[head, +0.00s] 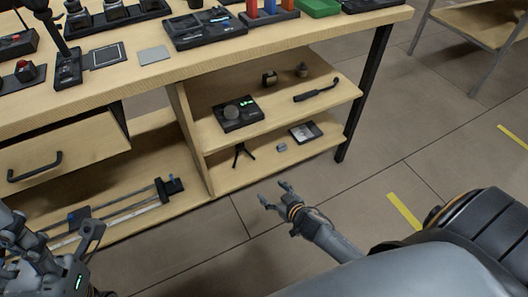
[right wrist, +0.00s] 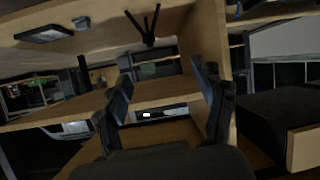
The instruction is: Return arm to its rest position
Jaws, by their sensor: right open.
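My right gripper (head: 275,198) is above the floor in front of the shelf unit, at the lower middle of the head view. Its two fingers are spread apart with nothing between them. The right wrist view also shows the open fingers (right wrist: 162,92) with the tilted shelves beyond them. My left gripper (head: 62,250) is at the lower left edge of the head view, partly cut off, close to the open lower shelf; whether it is open cannot be told.
A wooden workbench (head: 300,37) carries trays and tools. Its shelves hold a black boxed device (head: 238,115), a small tripod (head: 242,153) and a flat tray (head: 304,132). A drawer (head: 75,150) stands out at left. The tiled floor (head: 400,130) right of the bench is clear.

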